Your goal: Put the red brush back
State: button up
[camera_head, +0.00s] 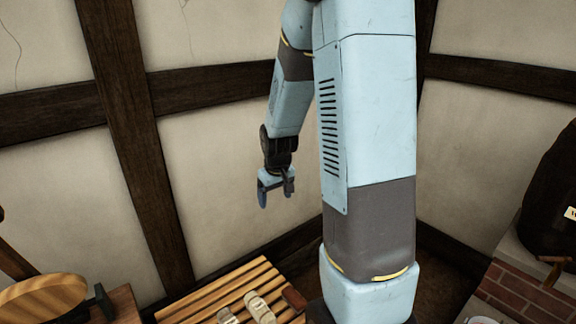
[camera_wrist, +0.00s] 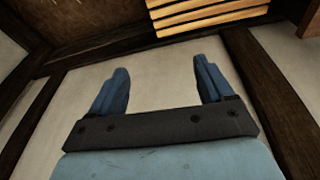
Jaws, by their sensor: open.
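My gripper (camera_head: 276,196) hangs open and empty in front of the pale wall, above and apart from the slatted bench. In the wrist view, its two blue fingers (camera_wrist: 162,72) stand wide apart with only wall between them. A small reddish-brown object (camera_head: 294,298) lies at the right side of the slatted wooden bench (camera_head: 225,291); it may be the red brush, but I cannot tell. My own arm covers the area just right of it. The bench slats also show at the top of the wrist view (camera_wrist: 205,14).
Pale rolled items (camera_head: 259,307) lie on the bench near that object. A round wooden piece (camera_head: 42,298) stands at the lower left. At right, a brick structure (camera_head: 515,292) bears a dark bulky shape (camera_head: 556,200) and a wooden-handled tool (camera_head: 554,272). Air around my gripper is free.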

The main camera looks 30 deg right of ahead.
jog(key=s+a+r+t, duration=0.1)
jog(key=s+a+r, duration=0.1)
jog(key=s+r, duration=0.45)
jog(key=s+a+r, duration=0.2)
jog(key=s+r, duration=0.1)
jog(key=r, duration=0.6)
jog(key=s+a+r+t, duration=0.1)
jog(key=s+r, duration=0.2)
jog(key=s, duration=0.3)
jog(key=s+a+r+m, duration=0.1)
jog(key=s+a+r, duration=0.1)
jog(key=s+r, duration=0.2)
jog(key=s, duration=0.3)
jog(key=shift+s+a+t, duration=0.15)
jog(key=shift+a+t, duration=0.15)
jog(key=shift+t, duration=0.1)
